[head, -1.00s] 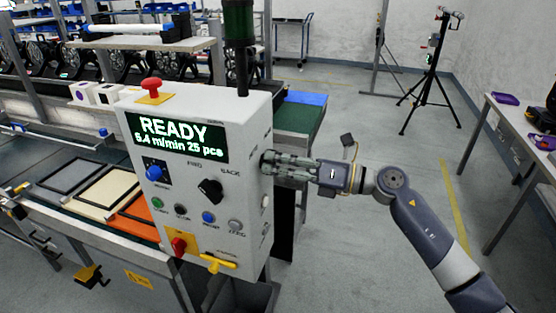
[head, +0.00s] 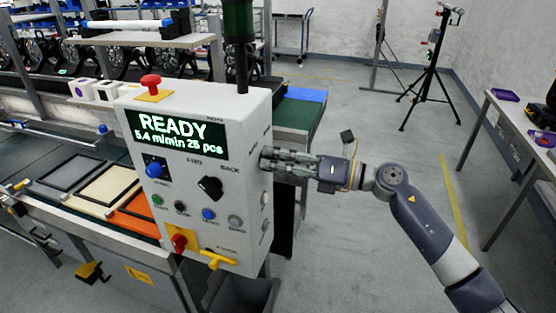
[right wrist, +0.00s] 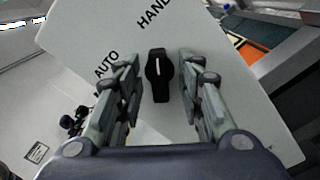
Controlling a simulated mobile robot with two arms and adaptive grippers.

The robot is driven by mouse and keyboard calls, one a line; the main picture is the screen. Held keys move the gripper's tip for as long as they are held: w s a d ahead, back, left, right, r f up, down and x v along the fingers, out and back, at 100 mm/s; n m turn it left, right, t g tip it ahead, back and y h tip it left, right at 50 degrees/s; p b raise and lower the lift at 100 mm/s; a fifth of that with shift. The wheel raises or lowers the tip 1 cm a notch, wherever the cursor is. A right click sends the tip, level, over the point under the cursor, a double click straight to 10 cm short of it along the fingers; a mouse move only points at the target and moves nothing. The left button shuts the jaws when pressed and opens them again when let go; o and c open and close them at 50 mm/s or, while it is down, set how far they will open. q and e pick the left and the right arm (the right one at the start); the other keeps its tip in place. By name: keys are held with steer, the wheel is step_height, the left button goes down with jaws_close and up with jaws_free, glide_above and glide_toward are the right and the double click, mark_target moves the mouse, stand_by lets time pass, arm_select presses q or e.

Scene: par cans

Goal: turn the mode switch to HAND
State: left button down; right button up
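The mode switch (right wrist: 159,75) is a black knob with a white pointer line on the side face of the white control box (head: 243,235). In the right wrist view its pointer lies between the printed words AUTO (right wrist: 107,63) and HAND (right wrist: 154,13), roughly upright in the picture. My right gripper (right wrist: 160,88) is open, with one finger on each side of the knob and a gap on both sides. In the head view my right gripper (head: 266,160) is at the box's right side and hides the switch. My left gripper is not in view.
The box front has a READY display (head: 178,135), a black rotary knob (head: 210,188), a blue knob (head: 155,167), several buttons and a red emergency stop (head: 150,81) on top. A yellow-handled valve (head: 217,260) sits low.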

steer(key=shift+d, duration=0.1)
steer(key=v, duration=1.2)
